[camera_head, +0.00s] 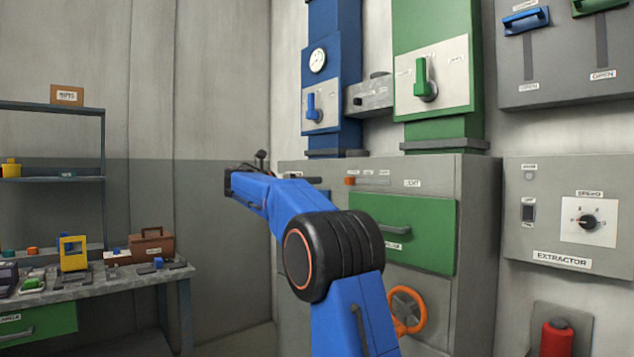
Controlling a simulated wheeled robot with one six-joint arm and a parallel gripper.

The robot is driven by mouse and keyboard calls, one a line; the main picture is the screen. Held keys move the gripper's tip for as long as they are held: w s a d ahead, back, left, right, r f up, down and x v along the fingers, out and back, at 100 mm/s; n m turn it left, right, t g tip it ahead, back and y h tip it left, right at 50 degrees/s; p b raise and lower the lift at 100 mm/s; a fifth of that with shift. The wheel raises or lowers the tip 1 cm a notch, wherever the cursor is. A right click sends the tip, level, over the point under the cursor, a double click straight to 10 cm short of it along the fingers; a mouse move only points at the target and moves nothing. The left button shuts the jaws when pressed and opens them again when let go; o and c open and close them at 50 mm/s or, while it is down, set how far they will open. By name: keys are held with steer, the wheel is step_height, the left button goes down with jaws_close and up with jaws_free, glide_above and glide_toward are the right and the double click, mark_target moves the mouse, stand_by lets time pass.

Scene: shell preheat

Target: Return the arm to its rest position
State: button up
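My blue arm rises from the bottom middle, bends at a black joint with an orange ring, and reaches up and left. My gripper (246,178) is at its far end, in front of the grey wall and left of the grey cabinet. It is small and dark here, and I cannot see its fingers well enough to tell open from shut. I see nothing clearly held in it.
Behind my arm stands a grey cabinet (468,225) with a green drawer (425,232) and an orange wheel (407,310). An extractor panel (540,235) is at right. A cluttered workbench (100,285) and shelf (50,107) stand left. The wall area between is clear.

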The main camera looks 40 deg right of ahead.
steer(key=shift+a, duration=0.25)
stand_by(0.4)
steer(key=s+a+f+m+t+y, duration=0.1)
steer(key=s+a+f+m+y, duration=0.5)
steer(key=s+f, duration=0.9)
steer(key=s+a+f+m+t+y, duration=0.1)
steer(key=s+a+f+m+y, duration=0.5)
steer(key=s+a+f, duration=0.7)
steer(key=s+a+f+m+t+y, duration=0.1)
steer(key=s+a+f+m+y, duration=0.5)
steer(key=s+f, duration=1.1)
steer(key=s+a+m, duration=0.1)
steer(key=s+a, duration=0.3)
steer(key=shift+s+a+f, duration=0.25)
steer(key=shift+s+f, duration=0.05)
steer(key=shift+f, duration=0.05)
